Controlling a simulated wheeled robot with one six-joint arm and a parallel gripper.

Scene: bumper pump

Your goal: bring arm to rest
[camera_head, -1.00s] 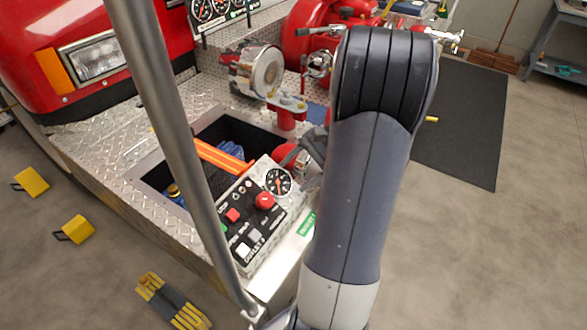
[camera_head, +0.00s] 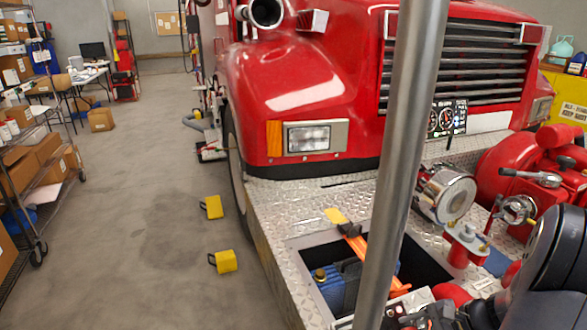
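My arm (camera_head: 548,262) shows at the lower right as a dark rounded joint, cut off by the frame edge. I cannot make out my gripper in this view. The red fire truck (camera_head: 290,85) stands behind a diamond-plate bumper deck (camera_head: 290,195). An open compartment in the deck holds a blue item (camera_head: 340,285) and an orange strap or bar (camera_head: 362,250). A red valve fitting (camera_head: 466,248) and a round chrome cap (camera_head: 452,195) stand on the deck left of my arm.
A grey upright pole (camera_head: 405,150) crosses the view in front of the deck. Yellow wheel chocks (camera_head: 224,261) lie on the floor beside the bumper. Shelves with boxes (camera_head: 40,165) stand at the far left. The floor between is open.

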